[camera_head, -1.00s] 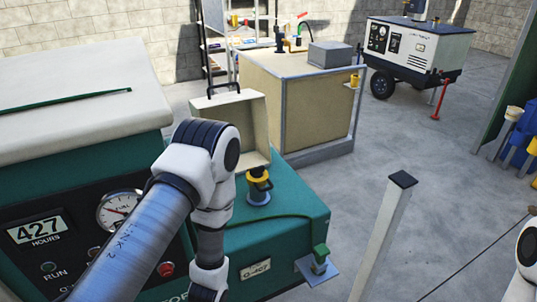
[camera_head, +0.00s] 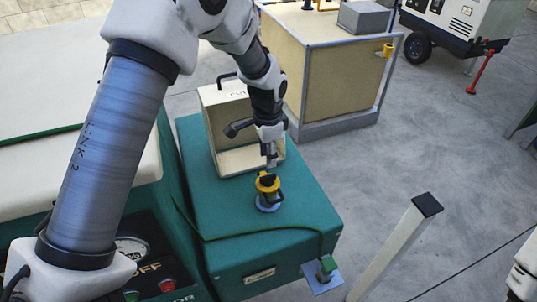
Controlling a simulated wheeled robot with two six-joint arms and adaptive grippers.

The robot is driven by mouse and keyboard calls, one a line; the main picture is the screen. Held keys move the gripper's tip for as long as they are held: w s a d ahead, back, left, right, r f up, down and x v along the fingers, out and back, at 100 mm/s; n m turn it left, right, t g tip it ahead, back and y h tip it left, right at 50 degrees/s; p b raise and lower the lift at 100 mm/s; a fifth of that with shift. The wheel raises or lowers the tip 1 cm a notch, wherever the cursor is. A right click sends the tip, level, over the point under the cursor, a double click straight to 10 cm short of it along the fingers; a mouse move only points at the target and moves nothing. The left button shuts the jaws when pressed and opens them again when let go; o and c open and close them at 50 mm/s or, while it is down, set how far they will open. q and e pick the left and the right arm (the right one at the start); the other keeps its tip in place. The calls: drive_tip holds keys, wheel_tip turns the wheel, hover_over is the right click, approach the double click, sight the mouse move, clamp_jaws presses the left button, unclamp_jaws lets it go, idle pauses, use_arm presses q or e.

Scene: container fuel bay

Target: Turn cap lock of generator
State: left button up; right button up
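The green generator (camera_head: 285,222) fills the lower left and middle of the head view. Its yellow and black fuel cap (camera_head: 268,183) sits upright on a pale blue collar on the green top. An opened beige cover box (camera_head: 217,118) stands just behind the cap. My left gripper (camera_head: 270,163) points down directly above the cap, very close to it. Its fingers are small and partly merge with the dark wrist, so I cannot tell how far apart they are or whether they touch the cap. My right gripper is not in view; only a white part of my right arm shows at the right edge.
A green cord (camera_head: 260,231) runs over the generator top to a small green piece on a blue plate (camera_head: 322,277) at the front corner. A white post (camera_head: 397,245) stands to the right. A beige cabinet (camera_head: 330,85) is behind. Open concrete floor lies right.

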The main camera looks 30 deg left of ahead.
sight(267, 176)
use_arm(q)
drive_tip(key=f, duration=0.2)
drive_tip(key=s+f+p, duration=0.1)
drive_tip(key=shift+s+d+f, duration=0.1)
drive_tip(key=shift+d+f, duration=0.15)
drive_tip(key=shift+f, duration=0.1)
drive_tip(key=f, duration=0.3)
drive_tip(key=shift+w+a+f, duration=0.15)
drive_tip(key=shift+w+f, duration=0.2)
drive_tip(key=shift+f, duration=0.05)
drive_tip(key=shift+s, duration=0.1)
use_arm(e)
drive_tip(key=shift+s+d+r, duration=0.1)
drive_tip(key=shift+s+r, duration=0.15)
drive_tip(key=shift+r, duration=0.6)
use_arm(q)
drive_tip(key=shift+s+r, duration=0.1)
drive_tip(key=shift+r, duration=0.05)
drive_tip(key=shift+c, duration=1.4)
clamp_jaws()
